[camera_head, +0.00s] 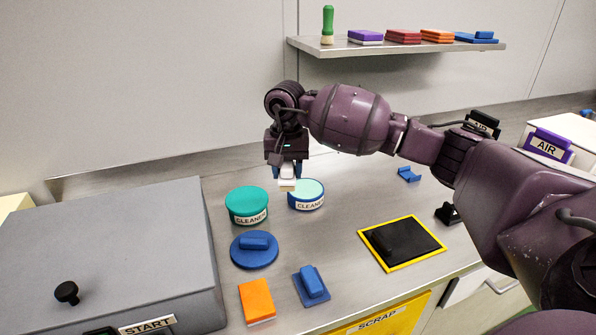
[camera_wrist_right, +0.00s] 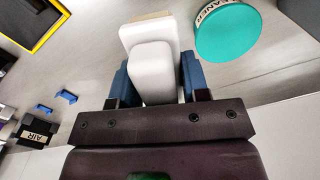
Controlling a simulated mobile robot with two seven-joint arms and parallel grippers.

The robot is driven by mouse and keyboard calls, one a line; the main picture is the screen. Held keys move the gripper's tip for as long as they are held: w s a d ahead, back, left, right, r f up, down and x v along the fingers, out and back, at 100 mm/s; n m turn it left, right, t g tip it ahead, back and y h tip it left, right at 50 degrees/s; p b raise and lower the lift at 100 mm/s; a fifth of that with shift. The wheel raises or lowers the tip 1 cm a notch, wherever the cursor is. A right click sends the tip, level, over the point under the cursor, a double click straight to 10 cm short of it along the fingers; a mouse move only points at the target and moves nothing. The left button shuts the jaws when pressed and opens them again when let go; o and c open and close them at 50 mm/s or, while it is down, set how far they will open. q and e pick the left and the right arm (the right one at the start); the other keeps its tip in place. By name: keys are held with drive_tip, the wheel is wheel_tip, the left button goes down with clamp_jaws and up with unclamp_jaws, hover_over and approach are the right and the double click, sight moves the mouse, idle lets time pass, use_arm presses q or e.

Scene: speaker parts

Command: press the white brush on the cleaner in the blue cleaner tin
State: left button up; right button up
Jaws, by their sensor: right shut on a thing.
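My right gripper (camera_head: 287,172) is shut on the white brush (camera_head: 287,184), gripping its white handle between blue fingertips. In the right wrist view the brush (camera_wrist_right: 150,65) points away from the gripper (camera_wrist_right: 153,85), with a tan edge at its far end. In the head view the brush's lower end overlaps the left rim of the blue cleaner tin (camera_head: 308,204), which is open with pale green cleaner inside. I cannot tell whether brush and cleaner touch. The blue tin does not show in the wrist view. My left gripper is not in view.
A teal cleaner tin (camera_head: 247,206) stands close left of the blue tin. In front lie a round blue lid (camera_head: 237,257), a blue handled block (camera_head: 311,282) and an orange sponge (camera_head: 257,302). A yellow-framed black pad (camera_head: 402,242) lies right; a grey START box (camera_head: 110,255) stands left.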

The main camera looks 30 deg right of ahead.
sight(306, 189)
drive_tip(key=w+d+f+m+b, duration=0.1)
drive_tip(key=w+d, duration=0.1)
drive_tip(key=d, duration=0.1)
drive_tip(key=w+d+f+m+b, duration=0.2)
drive_tip(key=w+d, duration=0.1)
drive_tip(key=w+d+f+m+b, duration=0.1)
drive_tip(key=w+d+f+b, duration=0.1)
drive_tip(key=d, duration=0.2)
drive_tip(key=shift+w+d+f+m, duration=0.1)
drive_tip(key=shift+w+f+m, duration=0.1)
drive_tip(key=shift+m, duration=0.2)
drive_tip(key=shift+w+d+f, duration=0.1)
drive_tip(key=shift+d+f, duration=0.25)
drive_tip(key=shift+f+b, duration=0.55)
drive_tip(key=shift+f, duration=1.8)
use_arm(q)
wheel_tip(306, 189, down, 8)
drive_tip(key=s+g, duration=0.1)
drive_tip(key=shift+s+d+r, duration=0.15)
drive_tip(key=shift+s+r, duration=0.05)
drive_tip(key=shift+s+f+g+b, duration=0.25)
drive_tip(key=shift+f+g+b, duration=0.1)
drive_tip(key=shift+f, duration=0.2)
use_arm(e)
drive_tip(key=shift+f, duration=0.65)
